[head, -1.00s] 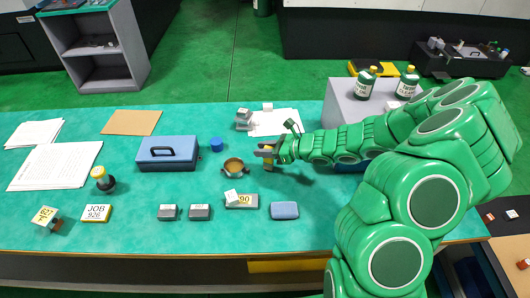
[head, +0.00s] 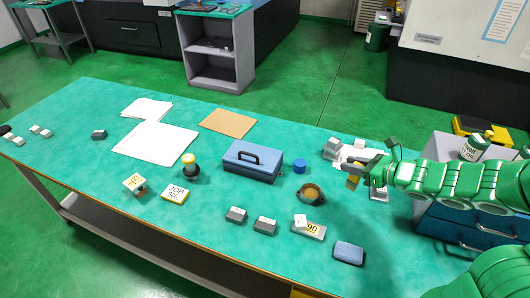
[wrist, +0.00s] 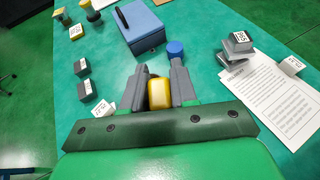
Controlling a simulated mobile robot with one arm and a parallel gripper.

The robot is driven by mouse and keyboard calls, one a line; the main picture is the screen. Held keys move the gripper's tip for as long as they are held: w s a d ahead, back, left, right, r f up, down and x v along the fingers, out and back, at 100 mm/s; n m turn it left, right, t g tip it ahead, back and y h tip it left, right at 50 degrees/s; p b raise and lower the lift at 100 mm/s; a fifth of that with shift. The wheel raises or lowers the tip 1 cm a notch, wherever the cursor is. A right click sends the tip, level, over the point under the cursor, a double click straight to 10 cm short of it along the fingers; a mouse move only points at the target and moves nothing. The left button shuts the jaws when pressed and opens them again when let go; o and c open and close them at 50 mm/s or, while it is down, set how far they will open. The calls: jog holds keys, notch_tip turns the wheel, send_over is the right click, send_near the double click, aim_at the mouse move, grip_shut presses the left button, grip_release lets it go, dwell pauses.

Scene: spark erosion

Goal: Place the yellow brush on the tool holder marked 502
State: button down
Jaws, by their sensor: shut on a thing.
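My gripper (head: 364,170) is shut on a yellow thing, which I take to be the yellow brush (head: 353,183). It hangs from the fingers above the right part of the green table. In the wrist view the yellow piece (wrist: 159,94) sits between the two grey fingers (wrist: 160,84). No marking 502 can be read for sure. A grey stepped block with a white label (wrist: 238,42) stands right of the gripper in the wrist view; its label is too small to read. A holder-like block with a yellow tag (head: 311,229) shows "90", partly covered by a white piece.
A round pot (head: 310,194) stands just left of my gripper. A blue toolbox (head: 252,162), a blue cap (head: 300,166), small grey blocks (head: 265,225) and a blue-grey pad (head: 349,252) stand nearby. Blue drawers (head: 450,228) stand right. The left table has free room.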

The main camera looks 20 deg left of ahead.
jog(key=s+a+r+n+g+y, duration=0.1)
jog(key=s+a+r, duration=0.15)
jog(key=a, duration=0.95)
jog(key=s+a+r+n+g, duration=0.1)
jog(key=a+r+g, duration=0.15)
jog(key=a, duration=0.95)
jog(key=s+a+r+n+g, duration=0.1)
jog(key=s+a+r, duration=0.4)
jog(key=a, duration=0.5)
jog(key=s+a+r+n+g, duration=0.1)
jog(key=s+a+r, duration=0.2)
jog(key=s+a, duration=0.6)
jog(key=shift+w+a+f, duration=1.65)
jog(key=shift+a+f, duration=0.35)
jog(key=shift+f, duration=0.1)
jog(key=shift+w+a+f, duration=1.65)
jog(key=shift+a+f, duration=0.4)
jog(key=shift+w+a+f, duration=1.65)
jog(key=shift+a+f, duration=0.35)
jog(key=shift+f, duration=0.1)
jog(key=shift+f, duration=0.1)
